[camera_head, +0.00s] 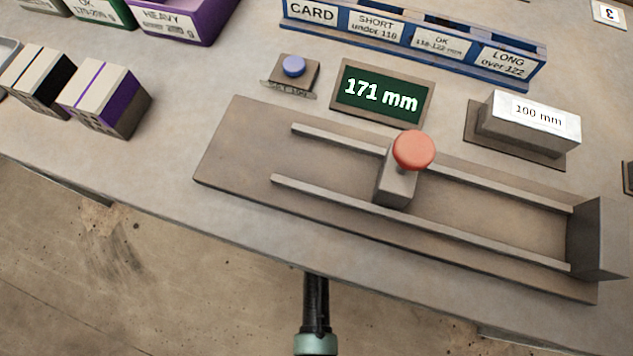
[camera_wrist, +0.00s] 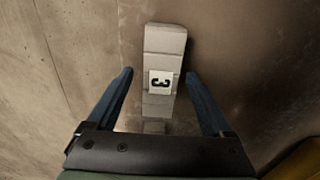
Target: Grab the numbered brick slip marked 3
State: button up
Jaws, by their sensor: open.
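A pale, long brick slip (camera_wrist: 164,42) with a white label marked 3 shows in the wrist view. It runs from the top middle down between my fingers, and its near end is partly hidden by my gripper's body. My gripper (camera_wrist: 159,74) is open, with one blue finger on each side of the slip and a visible gap on both sides. I cannot tell how far the fingertips are above it. In the head view a white tag marked 3 (camera_head: 609,13) is at the top right corner; I cannot tell what it belongs to.
In the head view a sliding gauge (camera_head: 330,195) with a red knob stands on the bench, beside a display (camera_head: 380,95) reading 171 mm and a 100 mm block (camera_head: 528,118).

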jog(key=shift+f, duration=0.45)
jog(key=shift+c, duration=0.2)
grip_shut()
